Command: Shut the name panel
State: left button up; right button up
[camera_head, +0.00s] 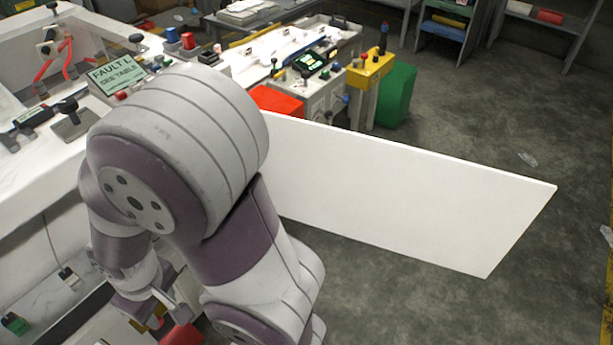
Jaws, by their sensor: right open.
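The panel (400,200) is a large flat white board. It stands swung out from the white machine (40,195), over the floor, with its far end pointing right. My right arm crosses in front of its left part and hides where it joins the machine. My right gripper (168,306) is low at the left, beside the machine's opening and apart from the visible part of the panel. It is open, with its fingers partly hidden by my arm. My left gripper is not in view.
A console with a sign (117,77), knobs and red cables tops the machine. Behind the panel are a red box (277,101), a yellow control post (370,72) and a green bin (397,95). Shelves stand at the back. The grey floor at right is mostly clear.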

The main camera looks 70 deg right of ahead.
aim_at(453, 213)
jog(key=k+l, duration=0.25)
jog(key=k, duration=0.2)
jog(key=k+l+u, duration=0.1)
jog(key=k, duration=0.3)
jog(key=k+l, duration=0.3)
jog(key=k, duration=0.15)
jog(key=k+l+u, duration=0.1)
jog(key=k, duration=0.35)
jog(key=k+l, duration=0.15)
jog(key=l, duration=0.2)
jog(key=k+l+u, duration=0.1)
jog(key=l, duration=0.3)
jog(key=k+l, duration=0.25)
jog(key=k+l+u, duration=0.1)
jog(key=l, duration=0.35)
jog(key=k+l, duration=0.3)
jog(key=i+l, duration=0.1)
jog(key=l, duration=0.25)
jog(key=i+l, duration=0.15)
jog(key=l, duration=0.25)
jog(key=i+l+u, duration=0.1)
jog(key=l, duration=0.25)
jog(key=i+l, duration=0.15)
jog(key=l, duration=0.25)
jog(key=k+l+u, duration=0.3)
jog(key=u, duration=0.15)
jog(key=k+l+u, duration=0.15)
jog(key=k+u, duration=0.25)
